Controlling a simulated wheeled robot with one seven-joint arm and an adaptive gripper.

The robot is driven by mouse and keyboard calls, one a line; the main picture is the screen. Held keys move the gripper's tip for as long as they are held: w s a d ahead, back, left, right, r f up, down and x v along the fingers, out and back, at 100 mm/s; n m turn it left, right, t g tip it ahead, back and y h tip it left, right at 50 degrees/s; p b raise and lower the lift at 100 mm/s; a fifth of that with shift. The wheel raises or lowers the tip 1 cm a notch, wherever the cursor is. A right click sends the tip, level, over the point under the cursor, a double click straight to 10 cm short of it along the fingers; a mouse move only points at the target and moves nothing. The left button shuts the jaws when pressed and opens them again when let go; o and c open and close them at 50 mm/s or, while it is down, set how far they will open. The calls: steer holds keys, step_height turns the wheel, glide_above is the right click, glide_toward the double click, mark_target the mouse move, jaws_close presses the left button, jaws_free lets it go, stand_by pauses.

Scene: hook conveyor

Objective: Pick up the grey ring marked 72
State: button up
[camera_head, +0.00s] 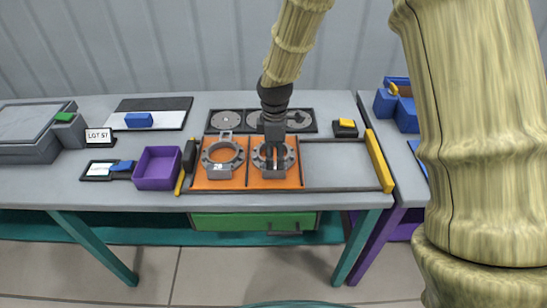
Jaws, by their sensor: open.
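Two grey rings lie on the orange panels (202,184) of a tray on the table. The left ring (211,166) is whole in view, with a small pale label on it that is too small to read. The right ring (287,162) is partly hidden by my gripper, and any number on it cannot be read. My gripper (274,165) points down over the right ring, its fingers at about the ring's middle. It is open; whether it touches the ring cannot be told.
A purple bin (157,183) stands left of the tray, beside a dark-handled tool (188,158). A yellow bar (378,162) edges the tray's empty grey right section (340,164). A black panel with grey discs (227,120) lies behind. A black block with a yellow top (347,124) stands behind right.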

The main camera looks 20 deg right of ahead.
steer(key=shift+w+f+p, duration=0.15)
steer(key=shift+f+p, duration=0.75)
steer(key=shift+f, duration=1.55)
steer(key=c, duration=1.2)
steer(key=shift+r, duration=0.1)
